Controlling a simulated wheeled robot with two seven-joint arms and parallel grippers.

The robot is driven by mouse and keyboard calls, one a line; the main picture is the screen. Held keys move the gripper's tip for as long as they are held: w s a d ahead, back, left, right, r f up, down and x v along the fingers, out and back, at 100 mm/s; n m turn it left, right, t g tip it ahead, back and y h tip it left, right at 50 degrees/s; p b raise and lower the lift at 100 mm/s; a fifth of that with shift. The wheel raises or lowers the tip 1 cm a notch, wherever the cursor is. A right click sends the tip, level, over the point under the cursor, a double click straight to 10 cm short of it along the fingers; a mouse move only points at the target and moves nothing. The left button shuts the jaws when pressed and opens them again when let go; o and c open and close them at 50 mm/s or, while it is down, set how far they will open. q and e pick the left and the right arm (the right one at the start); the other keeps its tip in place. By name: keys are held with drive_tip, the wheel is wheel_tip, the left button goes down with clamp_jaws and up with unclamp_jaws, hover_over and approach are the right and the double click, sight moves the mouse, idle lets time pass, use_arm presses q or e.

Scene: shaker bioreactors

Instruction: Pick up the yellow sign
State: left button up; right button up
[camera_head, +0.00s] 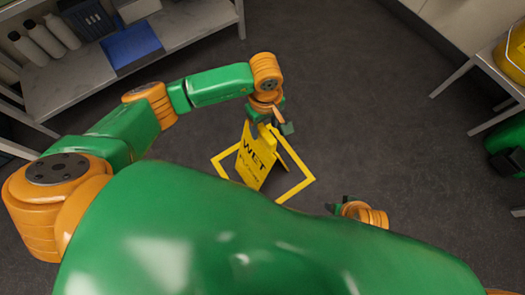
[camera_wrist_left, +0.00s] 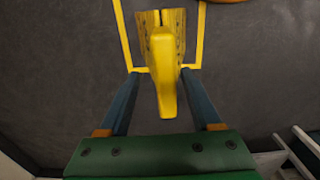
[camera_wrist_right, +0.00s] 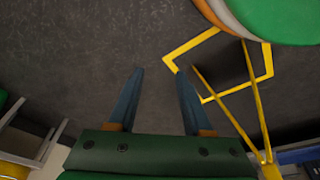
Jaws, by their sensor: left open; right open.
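The yellow sign (camera_head: 252,165), with "WET" in dark letters, stands upright like an A-frame on the dark floor. My left gripper (camera_head: 272,127) is at its top. In the left wrist view, the top of the sign (camera_wrist_left: 162,60) rises between the two open fingers (camera_wrist_left: 160,75), with a gap on both sides. My right gripper (camera_head: 340,206) is low and to the right of the sign, mostly hidden behind my body. In the right wrist view its fingers (camera_wrist_right: 160,72) are open and empty, and the sign's thin yellow edges (camera_wrist_right: 256,95) show at the right.
A yellow square outline (camera_head: 297,191) surrounds the sign on the floor. A shelf (camera_head: 185,40) with bottles and a blue box (camera_head: 131,46) stands at upper left. A table (camera_head: 487,60) with a yellow container (camera_head: 517,48) stands at the right. The floor between is clear.

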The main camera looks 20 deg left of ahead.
sight(262, 154)
use_arm(q)
drive_tip(key=f, duration=0.1)
drive_tip(key=f+b, duration=0.1)
drive_tip(key=f, duration=0.2)
drive_tip(key=shift+s+a+f+b, duration=0.25)
drive_tip(key=shift+f+b, duration=0.05)
drive_tip(key=shift+f, duration=0.1)
clamp_jaws()
use_arm(e)
wheel_tip(262, 154, up, 4)
drive_tip(key=shift+r, duration=0.15)
idle(0.6)
